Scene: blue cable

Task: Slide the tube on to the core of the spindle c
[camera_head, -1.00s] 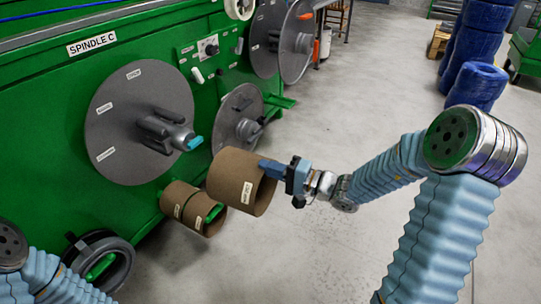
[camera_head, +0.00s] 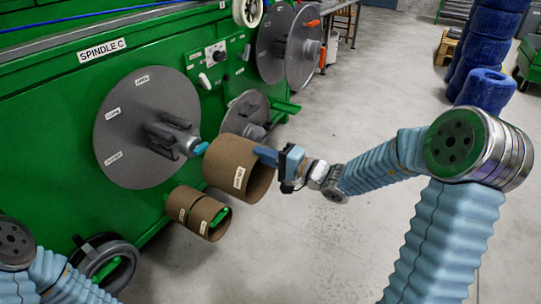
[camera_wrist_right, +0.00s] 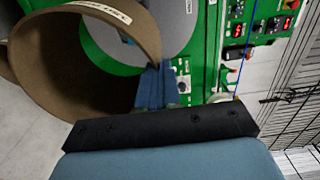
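The brown cardboard tube (camera_head: 226,172) with a white label is held up in front of spindle C. My right gripper (camera_head: 268,156) is shut on the tube's wall at its right end; the right wrist view also shows the tube (camera_wrist_right: 40,60) and the gripper's fingers (camera_wrist_right: 157,85). The spindle's grey core (camera_head: 172,138), with a cyan tip (camera_head: 201,149), sticks out of the large grey disc (camera_head: 120,145). The tube's far rim is close to the tip; I cannot tell whether the tip is inside. My left gripper is not in view.
A smaller grey disc (camera_head: 247,108) is right of the core. A black ring (camera_head: 118,262) is low on the green machine (camera_head: 50,130).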

